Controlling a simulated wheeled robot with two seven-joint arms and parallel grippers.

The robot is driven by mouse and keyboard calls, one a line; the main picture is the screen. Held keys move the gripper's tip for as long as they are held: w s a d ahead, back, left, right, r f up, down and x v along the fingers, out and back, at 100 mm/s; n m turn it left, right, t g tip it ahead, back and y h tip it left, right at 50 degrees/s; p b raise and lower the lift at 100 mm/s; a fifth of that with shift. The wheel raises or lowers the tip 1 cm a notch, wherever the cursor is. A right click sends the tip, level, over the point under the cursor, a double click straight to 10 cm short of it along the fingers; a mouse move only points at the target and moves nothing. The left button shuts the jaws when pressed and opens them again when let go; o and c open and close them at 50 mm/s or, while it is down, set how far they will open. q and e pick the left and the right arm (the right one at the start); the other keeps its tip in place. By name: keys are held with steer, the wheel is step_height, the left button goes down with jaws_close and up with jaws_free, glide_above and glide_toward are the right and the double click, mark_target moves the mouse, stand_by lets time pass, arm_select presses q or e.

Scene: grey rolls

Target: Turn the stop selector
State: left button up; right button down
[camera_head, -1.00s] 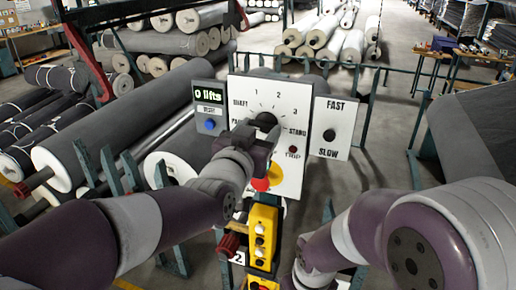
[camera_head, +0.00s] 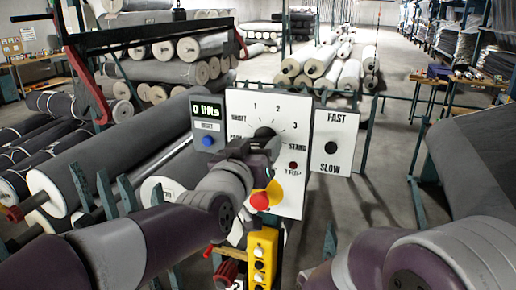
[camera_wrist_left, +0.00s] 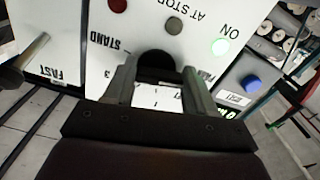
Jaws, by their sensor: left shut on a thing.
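The stop selector is a black round knob (camera_head: 264,133) on a white panel (camera_head: 290,185), ringed by marks such as 1, 2, 3 and STAND. My left gripper (camera_head: 256,146) is at the knob and partly covers it and the labels at its lower left. In the left wrist view the two fingers (camera_wrist_left: 158,80) reach to either side of the dark knob (camera_wrist_left: 157,63) and are shut on it. The knob's pointer direction cannot be made out. My right gripper is out of view; only the right arm shows at lower right.
A red button (camera_head: 260,201) on yellow sits below the knob, close to my left wrist. A FAST/SLOW plate (camera_head: 333,142) with its own knob is at right. A "0 lifts" display (camera_head: 205,111) with a blue button is at left. A yellow pendant (camera_head: 262,255) stands below.

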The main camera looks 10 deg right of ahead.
arm_select(q)
steer(key=o, duration=1)
steer(key=shift+r, duration=0.1)
steer(key=shift+o, duration=0.2)
steer(key=shift+s+a, duration=0.15)
steer(key=shift+s, duration=0.1)
steer(key=b+v, duration=0.3)
steer(key=v, duration=0.9)
